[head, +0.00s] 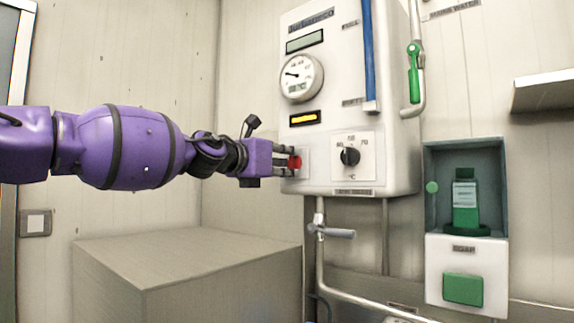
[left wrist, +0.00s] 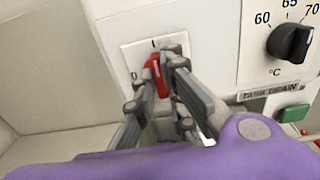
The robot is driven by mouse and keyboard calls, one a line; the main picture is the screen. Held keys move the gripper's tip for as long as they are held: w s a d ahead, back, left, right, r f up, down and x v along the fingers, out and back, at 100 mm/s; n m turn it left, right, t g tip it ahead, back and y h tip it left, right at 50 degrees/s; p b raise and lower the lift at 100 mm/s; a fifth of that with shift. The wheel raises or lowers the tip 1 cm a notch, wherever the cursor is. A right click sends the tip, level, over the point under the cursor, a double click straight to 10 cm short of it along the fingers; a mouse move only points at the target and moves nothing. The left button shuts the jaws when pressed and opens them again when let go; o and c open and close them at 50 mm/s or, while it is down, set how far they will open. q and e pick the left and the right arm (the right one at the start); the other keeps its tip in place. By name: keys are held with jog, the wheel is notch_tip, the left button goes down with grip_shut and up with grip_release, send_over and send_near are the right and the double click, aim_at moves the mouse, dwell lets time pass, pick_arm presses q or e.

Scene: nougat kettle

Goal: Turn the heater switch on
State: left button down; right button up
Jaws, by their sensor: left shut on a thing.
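The red heater switch (head: 295,162) sits at the lower left of the white heater box's front (head: 340,100). My left gripper (head: 291,161) reaches it from the left, with its fingers at the switch. In the left wrist view the red switch lever (left wrist: 155,73) is between the fingers of my left gripper (left wrist: 160,72), which is shut on it. A white plate (left wrist: 130,55) with "I" and "0" marks lies behind the lever. The fingers hide part of the lever, and I cannot tell its exact position. My right gripper is not in view.
A black temperature knob (head: 350,156) is right of the switch. A valve (head: 335,232) hangs below the box. A grey block (head: 190,265) stands below my left arm.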

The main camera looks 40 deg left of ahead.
pick_arm(q)
jog(key=shift+r, duration=0.1)
dwell(0.3)
jog(key=c, duration=1.8)
grip_release()
jog(key=shift+s, duration=0.1)
jog(key=shift+s, duration=0.55)
jog(key=s, duration=0.7)
jog(key=s+a, duration=0.1)
jog(key=s, duration=0.2)
jog(key=shift+s, duration=0.35)
